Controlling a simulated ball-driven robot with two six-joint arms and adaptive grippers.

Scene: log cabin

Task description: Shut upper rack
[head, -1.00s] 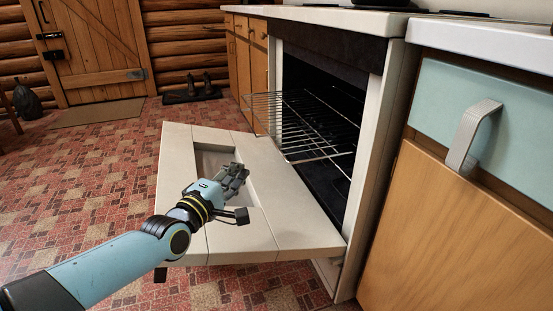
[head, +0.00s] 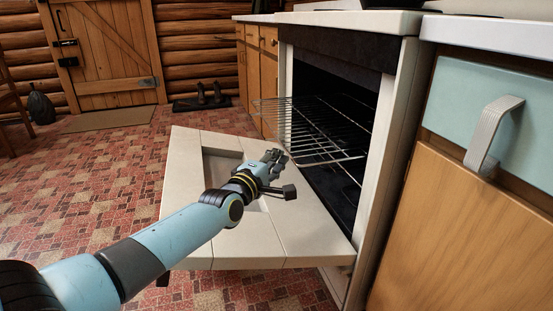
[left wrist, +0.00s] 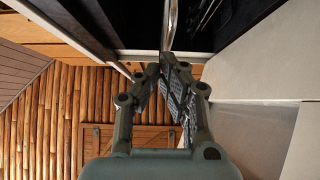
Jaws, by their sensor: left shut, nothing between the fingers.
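The upper rack (head: 312,130) is a wire shelf that sticks out of the oven's dark opening, over the lowered door. In the left wrist view a metal bar of a rack (left wrist: 171,25) shows just past the fingertips. My left gripper (head: 276,156) is shut and empty, close to the rack's front edge and above the oven door (head: 290,225). I cannot tell whether it touches the rack. A lower rack (head: 345,172) lies inside the oven, partly hidden. My right gripper is not in view.
The oven door lies open, tilted down, under my left arm. A cabinet with a pale green drawer and metal handle (head: 491,135) stands at the right. The tiled floor (head: 90,190) is free on the left. Boots (head: 209,96) stand by the far wall.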

